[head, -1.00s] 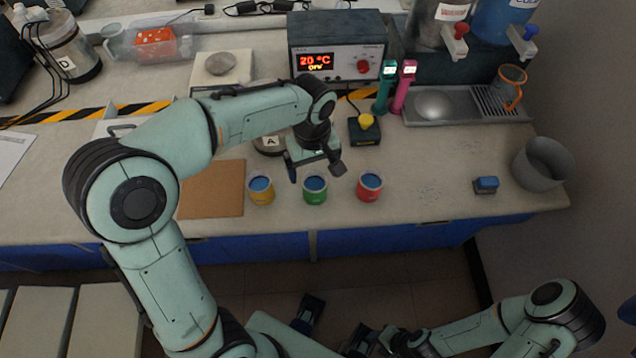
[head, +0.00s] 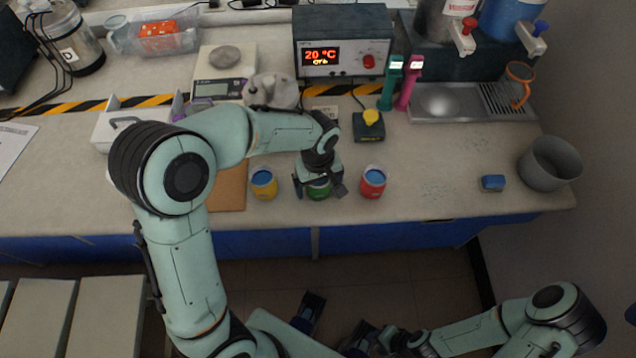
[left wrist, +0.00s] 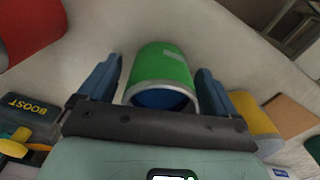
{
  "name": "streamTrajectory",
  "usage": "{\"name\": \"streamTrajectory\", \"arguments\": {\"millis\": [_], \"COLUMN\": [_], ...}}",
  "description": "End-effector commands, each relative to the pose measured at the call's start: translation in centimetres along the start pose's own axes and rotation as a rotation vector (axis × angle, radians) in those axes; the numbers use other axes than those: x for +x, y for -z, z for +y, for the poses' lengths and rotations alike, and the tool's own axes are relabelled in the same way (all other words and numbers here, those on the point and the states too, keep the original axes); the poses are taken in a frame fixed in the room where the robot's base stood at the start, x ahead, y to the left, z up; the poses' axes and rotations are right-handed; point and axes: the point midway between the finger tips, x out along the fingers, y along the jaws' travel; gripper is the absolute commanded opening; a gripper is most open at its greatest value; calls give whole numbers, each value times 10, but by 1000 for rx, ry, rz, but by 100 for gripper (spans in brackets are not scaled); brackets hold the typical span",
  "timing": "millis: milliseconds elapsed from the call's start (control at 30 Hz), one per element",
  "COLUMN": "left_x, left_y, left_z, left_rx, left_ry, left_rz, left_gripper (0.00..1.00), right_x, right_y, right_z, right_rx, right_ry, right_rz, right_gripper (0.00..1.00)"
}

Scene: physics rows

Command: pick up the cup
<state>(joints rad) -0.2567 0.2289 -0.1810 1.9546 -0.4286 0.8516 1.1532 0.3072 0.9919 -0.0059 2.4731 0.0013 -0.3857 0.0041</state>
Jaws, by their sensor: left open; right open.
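Three small cups stand in a row near the front of the bench: a yellow cup (head: 264,186), a green cup (head: 319,192) and a red cup (head: 373,186). My left gripper (head: 319,186) is open and lowered over the green cup, partly hiding it. In the left wrist view the green cup (left wrist: 163,66) lies between the two spread fingers, with visible gaps on both sides. The red cup (left wrist: 30,28) and the yellow cup (left wrist: 254,122) lie outside the fingers. My right gripper (head: 362,338) is open and low, away from the bench.
A brown board (head: 227,188) lies left of the yellow cup. A black box with a yellow button (head: 369,127) stands behind the cups. A blue block (head: 492,183) and a grey bin (head: 549,164) are at the right. Bench between red cup and block is clear.

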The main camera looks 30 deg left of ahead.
Motion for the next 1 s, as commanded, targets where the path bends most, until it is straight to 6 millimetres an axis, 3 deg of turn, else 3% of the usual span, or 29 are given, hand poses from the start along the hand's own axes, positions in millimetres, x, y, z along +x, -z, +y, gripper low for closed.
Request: {"name": "streamTrajectory", "arguments": {"millis": [33, 233, 667, 833, 1000], "left_x": [0, 0, -9, -33, -78], "left_y": [0, 0, 0, 0, 1], "left_z": [0, 0, 1, 1, 2], "left_rx": [0, 0, 0, -1, 0], "left_ry": [0, 0, -2, -5, -8], "left_rz": [0, 0, 1, 2, 5], "left_gripper": [92, 27, 26, 26, 26], "right_x": [0, 0, -1, -5, -12], "right_y": [0, 0, 0, 0, 1], "right_z": [0, 0, 0, -2, -4], "right_rx": [0, 0, 0, -1, -1], "right_ry": [0, 0, 0, 1, 1], "right_rz": [0, 0, 1, 2, 4], "right_gripper": [43, 43, 43, 43, 43]}}
